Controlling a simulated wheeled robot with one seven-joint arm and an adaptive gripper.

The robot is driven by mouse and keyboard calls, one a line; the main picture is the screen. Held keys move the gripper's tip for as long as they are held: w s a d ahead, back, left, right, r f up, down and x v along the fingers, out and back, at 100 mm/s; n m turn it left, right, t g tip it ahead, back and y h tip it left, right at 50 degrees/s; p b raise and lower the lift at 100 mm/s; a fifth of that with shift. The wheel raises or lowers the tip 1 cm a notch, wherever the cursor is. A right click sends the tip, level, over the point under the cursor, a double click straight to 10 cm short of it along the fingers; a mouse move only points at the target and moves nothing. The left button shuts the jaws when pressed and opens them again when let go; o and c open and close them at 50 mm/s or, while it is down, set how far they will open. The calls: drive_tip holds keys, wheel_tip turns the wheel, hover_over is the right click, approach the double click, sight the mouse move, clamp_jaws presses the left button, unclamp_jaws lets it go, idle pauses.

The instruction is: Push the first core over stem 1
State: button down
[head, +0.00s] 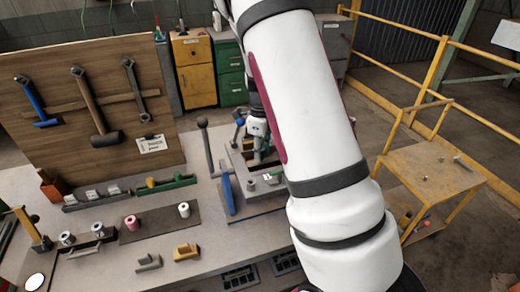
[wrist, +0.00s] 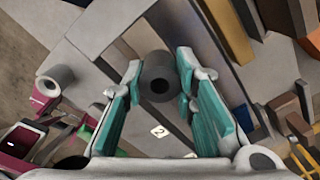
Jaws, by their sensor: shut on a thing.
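My gripper (wrist: 160,82) is shut on a dark grey hollow core (wrist: 158,72), held between its teal fingertips with the round bore facing the wrist camera. In the head view my gripper (head: 260,152) is small, behind my white arm, over the grey fixture (head: 240,206) at the bench's right side. I cannot make out the held core there. Stem 1 cannot be told apart; whether the core is around it or above it is not clear. A white plate marked 2 (wrist: 159,131) shows just below the core in the wrist view.
A white core (head: 183,209) and a pink core (head: 130,222) stand on a dark mat (head: 158,224). An upright lever (head: 206,145) and a blue bar (head: 227,194) are close to the gripper's left. A tool board (head: 90,110) stands behind. A yellow cart (head: 430,170) is at right.

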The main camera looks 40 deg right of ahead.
drive_tip(key=shift+f, duration=0.4)
idle(0.3)
drive_tip(key=c, duration=1.2)
unclamp_jaws()
wheel_tip(320, 180, up, 12)
drive_tip(key=shift+s, duration=0.1)
